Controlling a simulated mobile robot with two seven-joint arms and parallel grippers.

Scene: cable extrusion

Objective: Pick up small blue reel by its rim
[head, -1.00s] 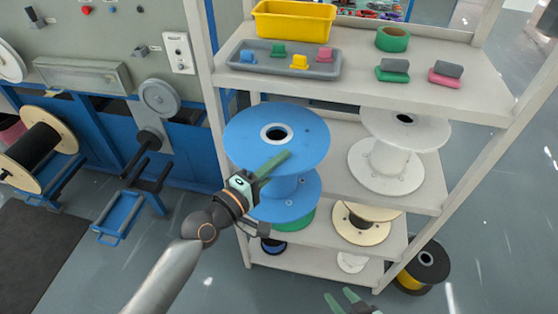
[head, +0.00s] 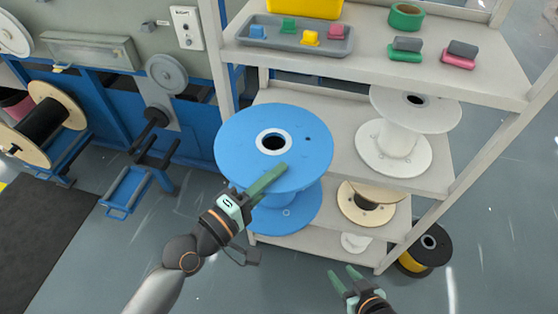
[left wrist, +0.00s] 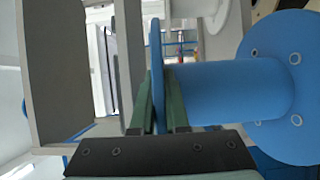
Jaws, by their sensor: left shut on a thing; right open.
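The blue reel (head: 262,140) is in the middle of the head view, in front of the shelf rack, with its upper flange facing up. My left gripper (head: 268,182) is shut on the near rim of that upper flange. In the left wrist view the green fingers (left wrist: 160,112) stand on both sides of the flange, and the reel's core (left wrist: 230,92) and other flange (left wrist: 290,85) lie to the right. My right gripper (head: 346,280) is open and empty at the bottom of the head view, apart from the reels.
The shelf rack (head: 440,185) holds a white reel (head: 392,150) and a cream reel (head: 357,212) to the right. A grey tray (head: 262,42) is on the upper shelf. A black and yellow reel (head: 410,262) stands on the floor.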

